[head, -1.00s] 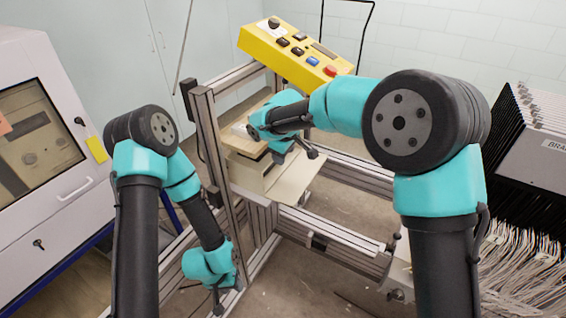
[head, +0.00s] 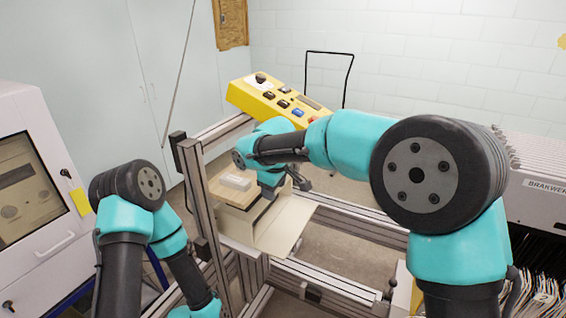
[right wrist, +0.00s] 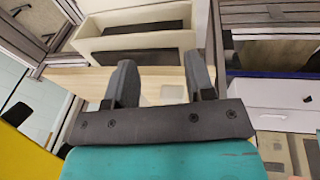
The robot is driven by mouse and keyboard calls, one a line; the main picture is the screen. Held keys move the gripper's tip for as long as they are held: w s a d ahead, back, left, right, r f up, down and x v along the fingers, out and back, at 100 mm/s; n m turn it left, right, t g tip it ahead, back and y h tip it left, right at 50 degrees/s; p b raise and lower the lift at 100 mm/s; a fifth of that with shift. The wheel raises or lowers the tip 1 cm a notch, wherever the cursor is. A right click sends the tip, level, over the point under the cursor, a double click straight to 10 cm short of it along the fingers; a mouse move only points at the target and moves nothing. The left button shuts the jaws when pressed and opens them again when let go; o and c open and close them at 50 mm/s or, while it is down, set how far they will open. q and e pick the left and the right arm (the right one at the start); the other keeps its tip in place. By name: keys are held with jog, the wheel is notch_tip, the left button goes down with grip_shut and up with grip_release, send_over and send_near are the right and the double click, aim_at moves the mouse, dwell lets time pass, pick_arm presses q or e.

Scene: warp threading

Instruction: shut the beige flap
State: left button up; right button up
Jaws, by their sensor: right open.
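The beige flap (head: 285,225) hangs open on the near right side of a beige box (head: 236,222), sloping outward and down. My right gripper (head: 287,188) is above the flap's upper part, beside the box's wooden top, with its fingers pointing down. It holds nothing. In the right wrist view the two fingers (right wrist: 160,85) stand apart over a pale wooden board (right wrist: 75,80). A beige box with dark openings (right wrist: 135,40) lies beyond them. I cannot tell whether the flap shows there. My left gripper is below the head view's lower edge.
A white block (head: 236,182) lies on the wooden top (head: 228,197). A yellow control box (head: 275,103) stands behind. Aluminium frame rails (head: 370,232) run around the beige box.

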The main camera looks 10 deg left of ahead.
jog(key=s+d+f+m+g+y, duration=0.1)
jog(key=s+d+f+m, duration=0.1)
jog(key=d+f, duration=0.5)
jog(key=s+d+f+m, duration=0.1)
jog(key=d+f+m, duration=0.15)
jog(key=f, duration=0.75)
jog(key=s+d+f+m+g+y, duration=0.1)
jog(key=s+d+f, duration=0.1)
jog(key=d+f, duration=0.55)
jog(key=s+d+f+m, duration=0.5)
jog(key=s+d+f, duration=0.2)
jog(key=s, duration=0.4)
jog(key=s+d+f+m+y, duration=0.1)
jog(key=s+d+f+m, duration=0.3)
jog(key=s+d+f, duration=0.3)
jog(key=s+f, duration=0.2)
jog(key=s, duration=0.1)
jog(key=shift+s+d+f+m, duration=0.2)
jog(key=shift+s+d+m, duration=0.05)
jog(key=shift+s+m, duration=0.15)
